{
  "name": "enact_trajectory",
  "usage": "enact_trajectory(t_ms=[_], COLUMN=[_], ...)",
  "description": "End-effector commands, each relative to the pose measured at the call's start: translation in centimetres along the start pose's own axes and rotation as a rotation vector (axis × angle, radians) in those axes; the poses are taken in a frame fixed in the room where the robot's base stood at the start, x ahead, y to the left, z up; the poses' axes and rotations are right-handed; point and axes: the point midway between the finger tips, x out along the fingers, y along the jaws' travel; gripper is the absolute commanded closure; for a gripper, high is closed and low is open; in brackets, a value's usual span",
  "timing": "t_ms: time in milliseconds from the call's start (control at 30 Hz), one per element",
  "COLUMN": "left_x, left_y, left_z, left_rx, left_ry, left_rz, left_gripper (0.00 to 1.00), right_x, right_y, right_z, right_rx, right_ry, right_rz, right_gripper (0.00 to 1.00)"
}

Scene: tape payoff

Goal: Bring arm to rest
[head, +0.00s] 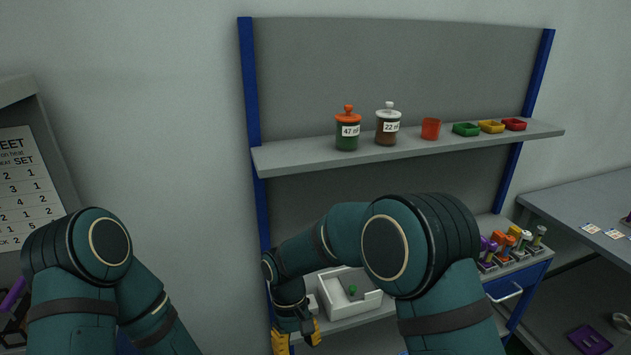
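My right arm is teal and bends from the lower right toward the middle of the head view. My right gripper (296,339) points down at the bottom of the view, left of a white tray (371,302). Its two yellow fingertips stand apart and nothing shows between them, so it looks open and empty. My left arm (88,262) stands at the lower left and runs down out of the picture. My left gripper is not in view.
Coloured-handled items (503,245) stand above a blue drawer (507,283). A grey table (590,205) is at right. A cabinet with a sheet (27,190) is at left.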

Motion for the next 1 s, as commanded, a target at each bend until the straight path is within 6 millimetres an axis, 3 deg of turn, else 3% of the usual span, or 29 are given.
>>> enact_trajectory(t_ms=[33, 267, 500, 800, 1000], left_x=[0.1, 0.1, 0.1, 0.1, 0.1], left_y=[0.0, 0.0, 0.0, 0.0, 0.0], left_z=[-0.1, 0.0, -0.1, 0.0, 0.0], left_rx=[0.001, 0.001, 0.001, 0.001, 0.001], left_ry=[0.001, 0.001, 0.001, 0.0, 0.0], left_rz=[0.0, 0.0, 0.0, 0.0, 0.0], left_gripper=[1.0, 1.0, 1.0, 1.0, 1.0], right_x=[1.8, 9.0, 15.3, 18.1, 18.3], right_y=[0.7, 2.6, 3.9, 4.7, 4.9], right_z=[0.4, 2.6, 7.1, 12.3, 13.0], right_rx=[0.025, 0.17, 0.421, 0.674, 0.706], right_ry=[0.02, 0.171, 0.365, 0.527, 0.55], right_rz=[-0.037, -0.204, -0.339, -0.369, -0.366], right_gripper=[0.52, 0.52, 0.52, 0.52, 0.52])
